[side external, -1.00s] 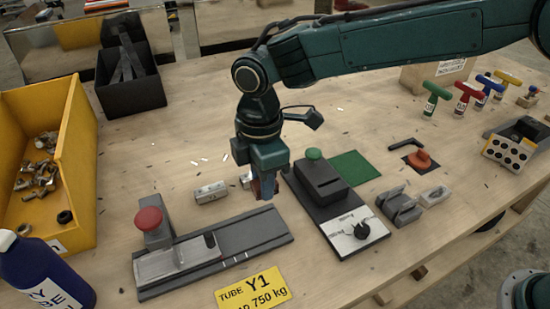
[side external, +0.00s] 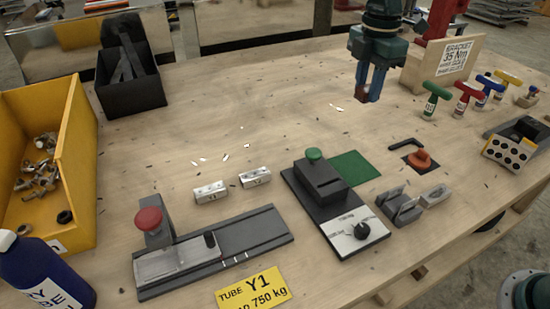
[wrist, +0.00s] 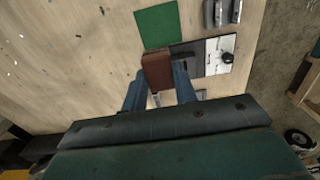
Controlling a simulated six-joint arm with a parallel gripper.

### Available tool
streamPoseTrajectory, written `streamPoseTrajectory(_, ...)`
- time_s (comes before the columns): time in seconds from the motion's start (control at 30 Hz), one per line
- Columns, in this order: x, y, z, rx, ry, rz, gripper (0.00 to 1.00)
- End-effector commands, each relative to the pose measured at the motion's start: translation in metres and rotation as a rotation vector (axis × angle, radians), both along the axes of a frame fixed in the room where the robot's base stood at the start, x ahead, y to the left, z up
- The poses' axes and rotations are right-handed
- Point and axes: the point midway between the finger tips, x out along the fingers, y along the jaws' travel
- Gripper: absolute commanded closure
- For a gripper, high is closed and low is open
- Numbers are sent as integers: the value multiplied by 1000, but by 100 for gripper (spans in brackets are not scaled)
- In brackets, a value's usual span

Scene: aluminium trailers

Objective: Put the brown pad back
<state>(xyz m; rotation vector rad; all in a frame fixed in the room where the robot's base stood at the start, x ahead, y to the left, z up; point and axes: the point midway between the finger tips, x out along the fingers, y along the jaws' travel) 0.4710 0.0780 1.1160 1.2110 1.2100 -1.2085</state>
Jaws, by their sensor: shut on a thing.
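My gripper (side external: 368,95) is shut on the brown pad (wrist: 157,72), which shows as a reddish-brown block between the two fingers in the wrist view. In the side view only a small part of the pad (side external: 361,91) shows at the fingertips. My gripper points down and is held above the back right of the table, in front of the bracket sign. The fingers hide part of the pad.
Coloured T-handles (side external: 433,97) stand at right, by the bracket board (side external: 453,62). Two metal blocks (side external: 210,192) lie near the grey rail fixture (side external: 245,236). The table's back middle is clear.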

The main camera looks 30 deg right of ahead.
Motion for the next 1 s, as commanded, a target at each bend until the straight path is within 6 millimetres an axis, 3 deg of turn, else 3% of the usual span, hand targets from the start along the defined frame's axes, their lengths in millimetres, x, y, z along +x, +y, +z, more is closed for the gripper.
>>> streamPoseTrajectory(0.27,-1,-10,3,0,1,1,93)
streamPoseTrajectory(0.47,-1,-9,-9,-1,4,0,93)
streamPoseTrajectory(1.0,-2,-9,-104,-1,5,0,93)
